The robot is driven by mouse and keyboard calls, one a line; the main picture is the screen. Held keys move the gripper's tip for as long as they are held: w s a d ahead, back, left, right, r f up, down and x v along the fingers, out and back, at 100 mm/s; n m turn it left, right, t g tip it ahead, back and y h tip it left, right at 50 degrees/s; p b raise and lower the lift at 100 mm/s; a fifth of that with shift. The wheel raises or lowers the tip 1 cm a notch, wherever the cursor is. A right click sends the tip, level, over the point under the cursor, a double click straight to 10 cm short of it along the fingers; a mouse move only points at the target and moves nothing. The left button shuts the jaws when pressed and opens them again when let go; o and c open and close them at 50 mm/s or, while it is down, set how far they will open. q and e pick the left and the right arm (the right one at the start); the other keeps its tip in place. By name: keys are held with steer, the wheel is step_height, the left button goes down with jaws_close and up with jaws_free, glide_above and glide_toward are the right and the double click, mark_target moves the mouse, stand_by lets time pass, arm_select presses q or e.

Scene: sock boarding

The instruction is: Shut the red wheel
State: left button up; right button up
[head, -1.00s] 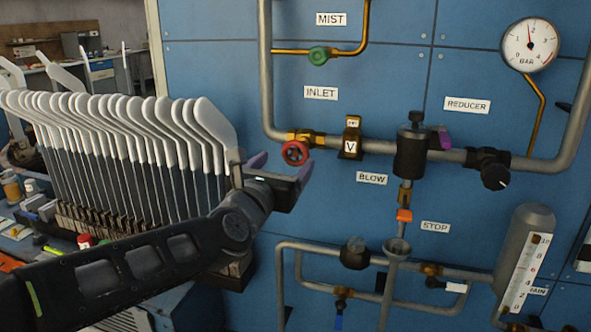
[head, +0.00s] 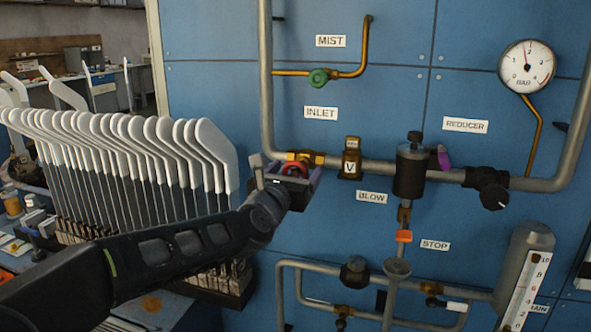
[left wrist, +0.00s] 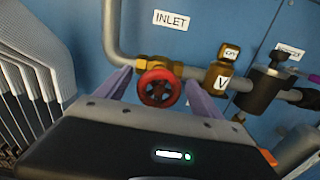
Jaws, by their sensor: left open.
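The red wheel (left wrist: 159,88) sits on a brass valve on the grey pipe below the INLET label (left wrist: 170,19). In the left wrist view it stands between the two purple fingers of my open left gripper (left wrist: 157,84), with a gap showing on each side. My right gripper is not in view.
Right of the wheel are a brass block marked V (head: 350,165) and a black reducer (head: 410,170). A green wheel (head: 318,77) is above, and a pressure gauge (head: 527,66) is at upper right.

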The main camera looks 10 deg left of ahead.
arm_select(q)
steer(key=c, duration=1.4)
